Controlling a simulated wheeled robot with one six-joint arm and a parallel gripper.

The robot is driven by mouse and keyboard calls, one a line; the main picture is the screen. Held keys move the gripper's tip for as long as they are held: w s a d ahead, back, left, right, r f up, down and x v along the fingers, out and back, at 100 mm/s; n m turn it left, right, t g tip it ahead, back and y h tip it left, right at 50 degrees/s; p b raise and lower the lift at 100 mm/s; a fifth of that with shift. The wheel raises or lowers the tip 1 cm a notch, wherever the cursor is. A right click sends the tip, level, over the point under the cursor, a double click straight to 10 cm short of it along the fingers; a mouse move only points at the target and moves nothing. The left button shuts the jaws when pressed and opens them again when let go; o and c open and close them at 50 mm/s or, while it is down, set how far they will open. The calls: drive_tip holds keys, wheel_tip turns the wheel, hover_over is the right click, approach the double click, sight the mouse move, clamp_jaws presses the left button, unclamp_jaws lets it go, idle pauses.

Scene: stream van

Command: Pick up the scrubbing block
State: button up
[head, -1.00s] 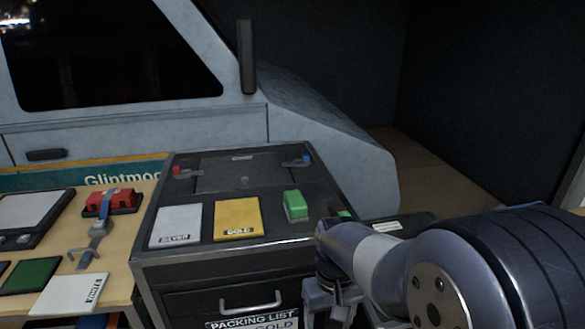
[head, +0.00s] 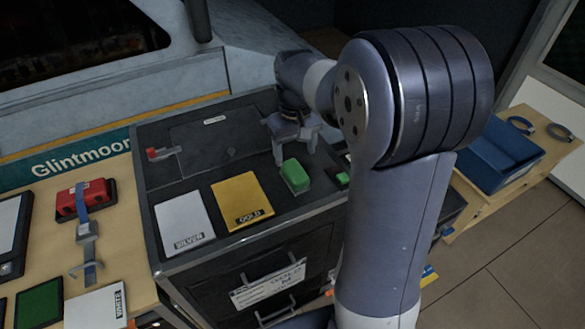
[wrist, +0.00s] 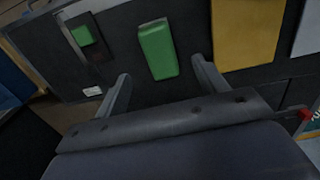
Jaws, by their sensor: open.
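The scrubbing block appears to be the green block (head: 295,176) lying on the dark cabinet top (head: 180,188), right of the gold card. In the wrist view the green block (wrist: 157,50) lies just beyond my fingertips, roughly in line with the gap between them. My gripper (head: 295,150) is open and empty, pointing down over the cabinet top behind the block. Both fingers also show in the wrist view (wrist: 160,72), one to each side of the gap. The block looks uncovered and apart from the fingers.
A gold card (head: 241,200) and a silver card (head: 184,223) lie left of the block. A smaller green piece (head: 342,179) sits to its right, partly beside my arm. A red-handled latch (head: 160,153) is at the back left. A blue bin (head: 500,152) stands on the right-hand bench.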

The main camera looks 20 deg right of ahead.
sight(295, 170)
wheel_tip(295, 170, down, 8)
drive_tip(key=shift+w+f+p, duration=0.1)
drive_tip(key=shift+f+p, duration=0.15)
drive_tip(key=shift+p, duration=0.15)
drive_tip(key=c, duration=1.1)
wheel_tip(295, 170, up, 10)
drive_tip(key=shift+r, duration=0.1)
drive_tip(key=o, duration=0.5)
drive_tip(key=c, duration=0.4)
